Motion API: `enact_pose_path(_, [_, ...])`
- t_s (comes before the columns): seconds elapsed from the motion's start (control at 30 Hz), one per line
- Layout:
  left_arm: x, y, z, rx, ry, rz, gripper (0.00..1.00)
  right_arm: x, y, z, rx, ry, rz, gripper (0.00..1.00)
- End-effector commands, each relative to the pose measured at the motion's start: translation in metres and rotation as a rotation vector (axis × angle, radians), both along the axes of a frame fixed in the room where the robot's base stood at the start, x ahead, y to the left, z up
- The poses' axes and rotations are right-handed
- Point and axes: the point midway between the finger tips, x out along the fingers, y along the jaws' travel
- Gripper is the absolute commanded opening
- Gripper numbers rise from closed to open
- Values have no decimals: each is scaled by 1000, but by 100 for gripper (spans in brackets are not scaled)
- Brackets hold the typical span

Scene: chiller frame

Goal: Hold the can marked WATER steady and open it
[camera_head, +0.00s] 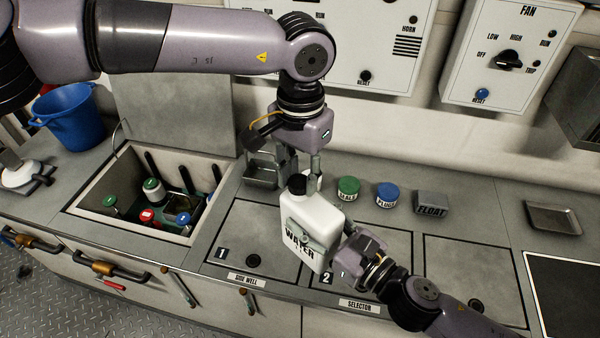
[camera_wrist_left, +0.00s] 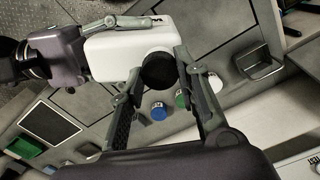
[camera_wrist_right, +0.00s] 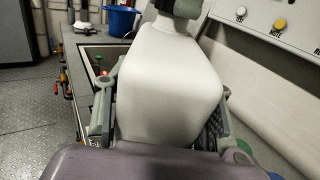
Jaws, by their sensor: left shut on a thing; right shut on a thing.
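The white can marked WATER (camera_head: 296,216) stands over the worktop near panels 1 and 2, tilted in the head view. Its black cap (camera_head: 297,184) is on top and also shows in the left wrist view (camera_wrist_left: 158,71). My left gripper (camera_head: 298,170) comes from above and is shut on the cap, one finger on each side. My right gripper (camera_head: 322,238) comes from the lower right and is shut on the can's body. In the right wrist view its fingers lie on both sides of the white body (camera_wrist_right: 168,85). The can's underside is hidden.
A green-lidded jar (camera_head: 348,188), a blue-lidded jar (camera_head: 387,194) and a grey FLOAT block (camera_head: 432,204) stand right of the can. An open well (camera_head: 105,168) with several containers lies left. A blue bucket (camera_head: 70,118) stands beyond it. The panels at the right are clear.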

Motion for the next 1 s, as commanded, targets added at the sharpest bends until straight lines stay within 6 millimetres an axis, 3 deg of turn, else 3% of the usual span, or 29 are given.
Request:
enact_pose_path(0.13, [-4,-4,0,-9,8,67,0,0,1,4,4,-7,3,0])
enact_pose_path(0.27, [-4,-5,0,-11,11,273,0,0,1,4,4,-7,3,0])
enact_pose_path(1.0, [0,-4,2,-6,8,1720,0,-2,3,4,4,-10,10,0])
